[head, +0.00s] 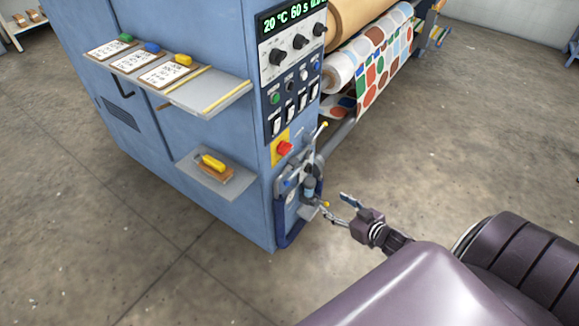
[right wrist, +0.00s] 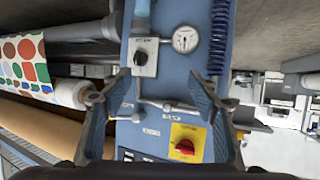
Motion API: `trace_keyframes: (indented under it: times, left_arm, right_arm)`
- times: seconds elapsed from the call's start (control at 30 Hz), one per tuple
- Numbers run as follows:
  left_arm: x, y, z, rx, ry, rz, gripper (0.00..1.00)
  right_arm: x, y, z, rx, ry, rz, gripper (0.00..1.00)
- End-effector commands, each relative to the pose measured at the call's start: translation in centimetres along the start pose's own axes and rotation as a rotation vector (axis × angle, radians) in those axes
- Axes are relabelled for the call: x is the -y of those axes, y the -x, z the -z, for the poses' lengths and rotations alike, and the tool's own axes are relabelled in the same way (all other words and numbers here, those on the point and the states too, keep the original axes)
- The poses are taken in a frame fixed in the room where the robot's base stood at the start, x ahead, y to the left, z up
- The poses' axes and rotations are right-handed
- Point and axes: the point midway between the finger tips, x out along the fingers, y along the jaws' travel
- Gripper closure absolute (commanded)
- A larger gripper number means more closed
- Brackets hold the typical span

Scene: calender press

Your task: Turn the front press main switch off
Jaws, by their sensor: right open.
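The main switch (head: 284,148) is a red rotary knob on a yellow plate, on the narrow front face of the blue press cabinet (head: 240,200). In the right wrist view the red knob (right wrist: 184,147) shows low and right of centre, near the right-hand finger. I cannot tell its exact setting. My right gripper (head: 336,208) is open and empty, below and to the right of the switch in the head view, apart from it. Its two fingers (right wrist: 160,88) spread wide in the right wrist view, with the panel between them. My left gripper is not in view.
Below the switch are a gauge (right wrist: 185,39), a black knob (right wrist: 140,58), small levers and a blue hose (head: 290,236). Above it are dials and rocker switches (head: 289,110). Two shelves (head: 215,182) stick out at the left. A patterned fabric roll (head: 375,60) is behind. Floor is clear in front.

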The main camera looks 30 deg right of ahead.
Motion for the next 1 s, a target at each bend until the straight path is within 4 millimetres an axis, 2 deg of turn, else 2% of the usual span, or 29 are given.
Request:
trace_keyframes:
  times: [0.03, 0.1, 0.2, 0.33, 0.47, 0.57, 1.0]
  left_arm:
    - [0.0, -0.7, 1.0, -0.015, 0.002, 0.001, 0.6]
    - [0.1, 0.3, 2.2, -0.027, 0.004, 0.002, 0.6]
    - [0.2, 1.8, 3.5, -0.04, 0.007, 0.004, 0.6]
    - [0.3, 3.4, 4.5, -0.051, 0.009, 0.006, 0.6]
    - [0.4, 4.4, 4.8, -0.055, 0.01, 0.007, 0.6]
    - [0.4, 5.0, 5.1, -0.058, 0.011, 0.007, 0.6]
    - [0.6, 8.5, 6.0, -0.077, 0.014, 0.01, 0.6]
  right_arm:
    - [-0.2, -1.2, 2.6, -0.089, 0.012, 0.047, 0.45]
    - [0.2, -1.6, 7.4, -0.194, 0.014, 0.12, 0.45]
    - [1.6, -1.3, 12.7, -0.3, 0.022, 0.223, 0.45]
    - [3.3, -0.4, 16.7, -0.374, 0.032, 0.32, 0.45]
    - [4.2, -0.1, 18.5, -0.4, 0.034, 0.362, 0.45]
    - [4.6, -0.7, 19.1, -0.405, 0.035, 0.368, 0.45]
    - [6.5, -5.7, 21.2, -0.403, 0.032, 0.364, 0.45]
